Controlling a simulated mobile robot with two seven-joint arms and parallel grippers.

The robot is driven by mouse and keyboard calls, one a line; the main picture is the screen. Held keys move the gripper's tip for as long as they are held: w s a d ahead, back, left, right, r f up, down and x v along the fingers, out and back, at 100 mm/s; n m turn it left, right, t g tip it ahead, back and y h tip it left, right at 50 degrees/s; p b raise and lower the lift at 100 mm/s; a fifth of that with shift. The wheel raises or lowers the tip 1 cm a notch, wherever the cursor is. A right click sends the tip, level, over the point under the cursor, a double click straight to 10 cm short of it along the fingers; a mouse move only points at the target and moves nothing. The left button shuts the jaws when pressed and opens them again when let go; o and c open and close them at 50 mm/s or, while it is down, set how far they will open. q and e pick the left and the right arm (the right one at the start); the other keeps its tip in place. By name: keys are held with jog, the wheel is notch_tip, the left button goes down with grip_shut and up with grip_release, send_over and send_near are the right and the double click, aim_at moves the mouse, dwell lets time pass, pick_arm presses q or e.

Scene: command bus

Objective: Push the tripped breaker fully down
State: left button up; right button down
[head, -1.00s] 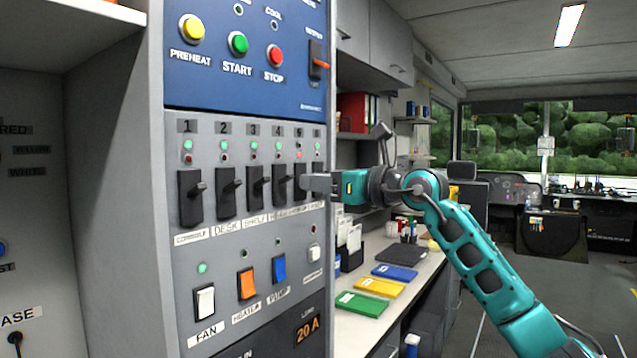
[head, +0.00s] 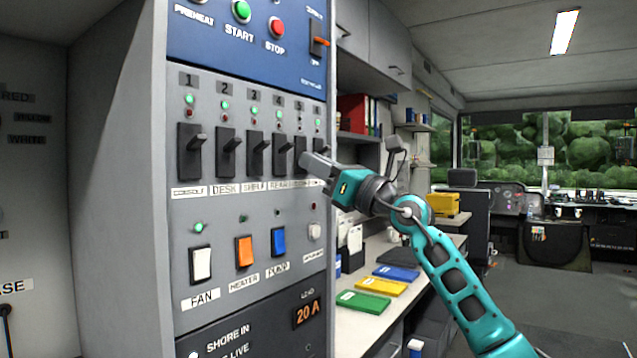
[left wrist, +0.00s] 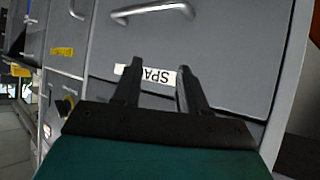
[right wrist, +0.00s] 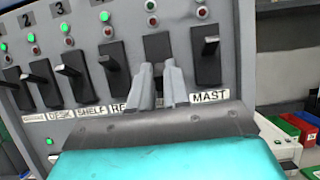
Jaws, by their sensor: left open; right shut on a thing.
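The breaker row is on the grey panel (head: 185,225). Breaker 5 (head: 299,150) is a black switch; in the right wrist view its black body (right wrist: 157,46) shows above my fingers. My right gripper (head: 308,162), also in the right wrist view (right wrist: 158,72), is shut on breaker 5's lever, in front of its lower half. The lever itself and most of the label are hidden by the fingers. The levers of the neighbouring breakers, such as breaker 4 (right wrist: 113,66) and MAST (right wrist: 206,52), stick out. My left gripper (left wrist: 155,72) is open and empty, away from the panel.
Fan (head: 201,265), heater (head: 244,251) and pump (head: 278,242) switches sit below the breakers. A counter with green (head: 362,302), yellow and blue folders is right of the panel. A grey drawer front (left wrist: 225,55) with a handle faces my left gripper.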

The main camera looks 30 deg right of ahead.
pick_arm(q)
jog(key=shift+f+b, duration=0.35)
jog(key=shift+f, duration=0.45)
pick_arm(e)
jog(key=shift+f+t, duration=0.2)
jog(key=shift+t, duration=0.3)
jog(key=c, duration=1.1)
grip_release()
pick_arm(q)
notch_tip(320, 180, down, 3)
jog(key=b, duration=0.3)
jog(key=shift+s+f, duration=0.1)
jog(key=shift+f, duration=0.05)
pick_arm(e)
jog(key=v, duration=1.2)
jog(key=shift+s+d+f, duration=0.15)
jog(key=shift+s, duration=0.2)
